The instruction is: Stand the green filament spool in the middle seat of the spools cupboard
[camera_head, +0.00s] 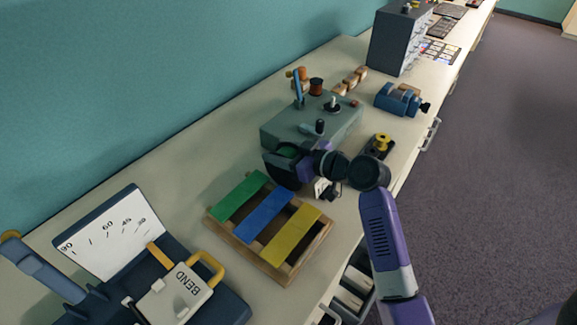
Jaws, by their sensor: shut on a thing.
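The green filament spool (283,175) is a dark flanged disc with green showing inside its upper part. It is in front of the grey-green machine, above the counter, with its flange facing left. My gripper (301,167) reaches in from the right and is shut on the spool. Its fingers are mostly hidden behind the spool and my wrist. I cannot tell from this view whether the spool touches the machine. I cannot clearly make out the spools cupboard or its middle seat.
The grey-green machine (318,122) stands behind the spool. A wooden frame with green, blue and yellow slats (288,272) lies in front. A bending device (190,288) is at lower left. An open compartment (352,287) shows below the counter edge. Floor is clear at right.

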